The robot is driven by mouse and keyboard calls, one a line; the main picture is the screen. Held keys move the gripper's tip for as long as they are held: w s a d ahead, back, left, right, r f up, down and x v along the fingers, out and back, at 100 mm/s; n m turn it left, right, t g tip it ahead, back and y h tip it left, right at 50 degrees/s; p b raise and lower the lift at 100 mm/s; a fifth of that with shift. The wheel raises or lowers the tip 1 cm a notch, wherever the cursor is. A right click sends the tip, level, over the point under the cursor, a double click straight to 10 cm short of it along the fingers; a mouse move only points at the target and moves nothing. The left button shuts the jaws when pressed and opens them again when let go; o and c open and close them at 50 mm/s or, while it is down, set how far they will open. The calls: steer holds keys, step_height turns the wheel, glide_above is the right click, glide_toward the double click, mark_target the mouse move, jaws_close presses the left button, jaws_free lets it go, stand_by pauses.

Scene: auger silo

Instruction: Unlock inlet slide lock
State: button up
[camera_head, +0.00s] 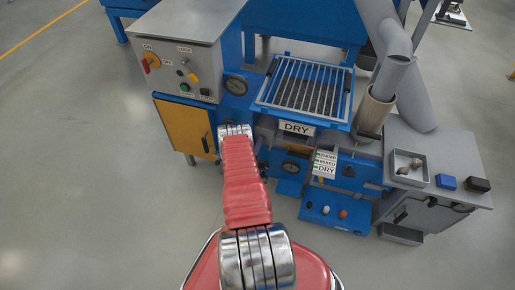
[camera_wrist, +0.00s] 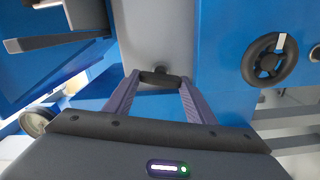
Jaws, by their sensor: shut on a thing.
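In the wrist view my gripper (camera_wrist: 160,82) has both purple-grey fingers closing in on a small dark handle (camera_wrist: 158,77). The handle sits at the lower end of a grey plate (camera_wrist: 158,35) between blue panels, with a round dark knob just behind it. The fingertips touch the handle's two ends. Whether the handle is the inlet slide lock, I cannot tell for sure. In the head view my red arm covers the gripper and the handle.
A black handwheel (camera_wrist: 268,60) with a white mark is close on the right in the wrist view. A dark bar (camera_wrist: 55,42) juts out at upper left. In the head view, a grated hopper (camera_head: 305,88), a control box (camera_head: 180,70) and a grey cabinet (camera_head: 440,165) surround the arm.

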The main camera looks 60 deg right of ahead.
steer(key=shift+w+f+n, duration=0.1)
steer(key=shift+n, duration=1.2)
steer(key=o, duration=1)
steer(key=shift+o, duration=0.2)
steer(key=shift+a, duration=0.15)
steer(key=s+a, duration=0.2)
steer(key=a, duration=1.1)
steer(key=shift+a, duration=0.25)
steer(key=shift+s+f, duration=0.15)
